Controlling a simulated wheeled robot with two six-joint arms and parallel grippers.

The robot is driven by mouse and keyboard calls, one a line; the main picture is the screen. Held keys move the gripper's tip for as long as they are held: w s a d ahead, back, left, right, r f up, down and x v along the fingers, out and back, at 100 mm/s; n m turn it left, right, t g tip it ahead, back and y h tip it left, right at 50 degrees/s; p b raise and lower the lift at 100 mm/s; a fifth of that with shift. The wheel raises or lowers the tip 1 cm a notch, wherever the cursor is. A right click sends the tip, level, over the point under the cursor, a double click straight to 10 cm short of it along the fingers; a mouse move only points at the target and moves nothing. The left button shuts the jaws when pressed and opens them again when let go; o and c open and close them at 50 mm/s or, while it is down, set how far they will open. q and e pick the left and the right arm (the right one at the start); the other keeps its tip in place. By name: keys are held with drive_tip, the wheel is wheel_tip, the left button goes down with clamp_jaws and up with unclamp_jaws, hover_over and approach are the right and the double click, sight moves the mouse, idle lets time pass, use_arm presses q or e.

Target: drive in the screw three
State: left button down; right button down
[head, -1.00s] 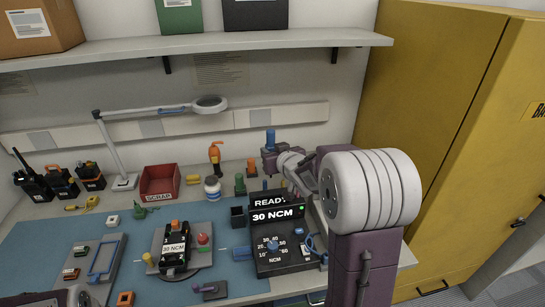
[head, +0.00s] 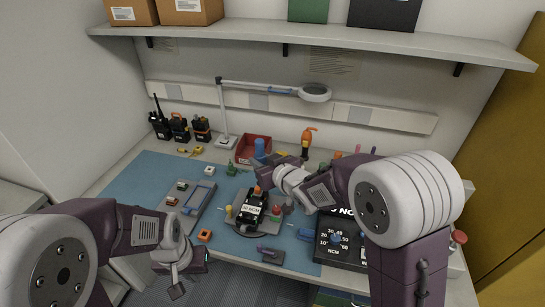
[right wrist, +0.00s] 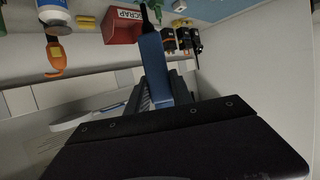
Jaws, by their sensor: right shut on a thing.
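A black radio labelled 30 NCM (head: 251,209) lies in a grey fixture (head: 232,222) on the blue mat, with an orange part at its top end. My right gripper (head: 268,160) is shut on a blue-handled driver (head: 260,146), held upright above and behind the radio. In the right wrist view the driver's blue handle (right wrist: 153,65) sits between the jaws, with a dark tip beyond it. I cannot make out the driver's tip in the head view, nor any single screw. My left gripper (head: 176,288) hangs at the bench's front edge; its jaws are unclear.
The torque unit (head: 338,240) with its dial stands right of the radio, partly hidden by my right arm. A grey tray (head: 192,204) lies left of the radio. A red scrap bin (head: 254,150), a lamp (head: 226,115) and several radios (head: 180,128) stand behind. A shelf (head: 300,44) overhangs.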

drive_tip(key=shift+s+f+b, duration=0.1)
drive_tip(key=shift+f+b, duration=0.25)
drive_tip(key=shift+f, duration=0.05)
wheel_tip(320, 180, down, 4)
drive_tip(key=b, duration=0.3)
drive_tip(key=shift+r, duration=0.1)
drive_tip(key=shift+f+b, duration=0.4)
drive_tip(key=shift+b, duration=0.05)
drive_tip(key=shift+f+b, duration=0.65)
drive_tip(key=shift+b, duration=0.25)
idle(2.4)
drive_tip(key=shift+r, duration=0.15)
drive_tip(key=shift+r+p, duration=2.15)
drive_tip(key=shift+r, duration=0.35)
drive_tip(key=shift+f, duration=0.1)
